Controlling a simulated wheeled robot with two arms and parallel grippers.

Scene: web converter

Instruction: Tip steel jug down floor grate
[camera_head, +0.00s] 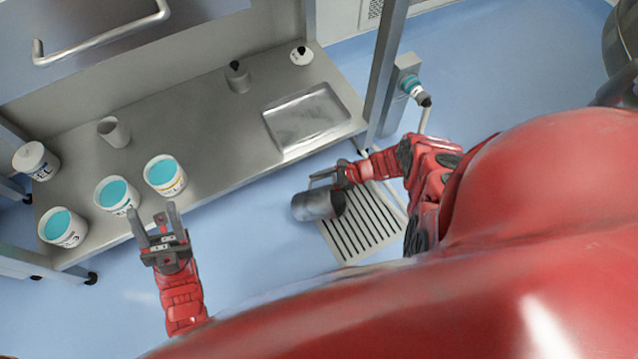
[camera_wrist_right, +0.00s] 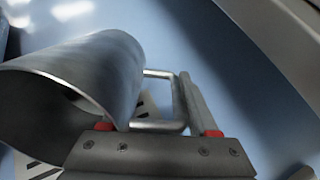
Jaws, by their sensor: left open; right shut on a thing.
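The steel jug (camera_head: 312,205) lies tilted on its side in the air, over the left part of the floor grate (camera_head: 362,232), with its dark mouth toward the right. My right gripper (camera_head: 335,180) is shut on the jug's handle. In the right wrist view the jug (camera_wrist_right: 100,70) fills the left side, its open rim facing the lower left, and its wire handle (camera_wrist_right: 165,122) runs between the fingers. Part of the slotted grate shows below the jug there. My left gripper (camera_head: 160,222) is open and empty in front of the bench. The jug's inside is mostly dark.
A steel bench (camera_head: 215,135) holds several white tubs with teal contents, such as one tub (camera_head: 165,176), a grey cup (camera_head: 113,132) and a shallow tray (camera_head: 308,118). A bench post (camera_head: 385,65) stands behind the grate. Blue floor is clear left of the grate.

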